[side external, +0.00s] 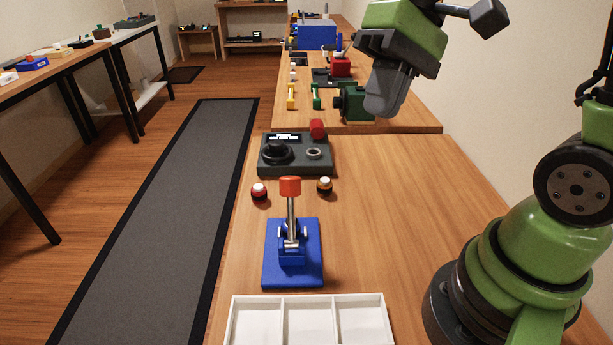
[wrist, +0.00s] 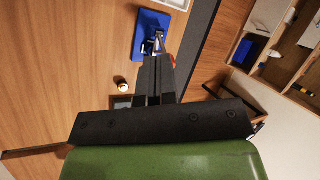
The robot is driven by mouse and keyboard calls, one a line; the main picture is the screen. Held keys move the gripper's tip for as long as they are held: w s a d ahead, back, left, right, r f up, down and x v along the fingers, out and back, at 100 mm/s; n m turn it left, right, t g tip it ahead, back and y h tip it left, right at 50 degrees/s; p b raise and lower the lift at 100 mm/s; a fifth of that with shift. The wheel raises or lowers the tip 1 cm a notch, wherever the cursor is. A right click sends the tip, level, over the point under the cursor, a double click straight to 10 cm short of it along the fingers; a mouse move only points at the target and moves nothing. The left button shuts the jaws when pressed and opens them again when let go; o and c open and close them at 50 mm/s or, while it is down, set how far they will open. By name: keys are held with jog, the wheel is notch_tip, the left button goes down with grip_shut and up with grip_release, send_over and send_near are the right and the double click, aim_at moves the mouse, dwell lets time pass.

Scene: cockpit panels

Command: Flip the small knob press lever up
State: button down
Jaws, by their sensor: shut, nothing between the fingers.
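The small knob press lever has a blue base (side external: 278,272), a silver rod (side external: 291,214) and a red knob (side external: 290,186). Its rod extends from the hinge toward the far side of the base; I cannot tell its exact tilt. In the wrist view the blue base (wrist: 142,44) is near the top, and the red knob is mostly hidden behind my fingers. My gripper (side external: 384,106) is shut and empty, fingers pointing down, high above the table. In the side view it is to the right of and beyond the lever, apart from it. It also shows in the wrist view (wrist: 154,62).
A white divided tray (side external: 284,297) is at the near end. Two small round-topped pieces, one left (side external: 259,192) and one right (side external: 324,186), flank the red knob. A dark control box (side external: 296,165) stands beyond. The table's right side is clear.

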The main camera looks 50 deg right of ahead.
jog(key=w+d+f+m+t+y, duration=0.2)
jog(key=w+d+f+y, duration=0.1)
jog(key=f, duration=0.3)
jog(key=w+d+f+m+t+y, duration=0.2)
jog(key=f+t+y, duration=0.1)
jog(key=f+y, duration=0.3)
jog(key=w+d+f+m+t+y, duration=0.2)
jog(key=w+d+f+y, duration=0.1)
jog(key=f, duration=0.5)
jog(key=shift+w+d+y, duration=0.3)
jog(key=shift+d+y, duration=0.05)
jog(key=shift+y, duration=0.55)
send_near(291, 206)
jog(key=w+a+r, duration=0.3)
jog(key=w, duration=0.2)
jog(key=shift+a+r, duration=0.2)
jog(key=shift+r, duration=0.1)
jog(key=shift+r, duration=0.15)
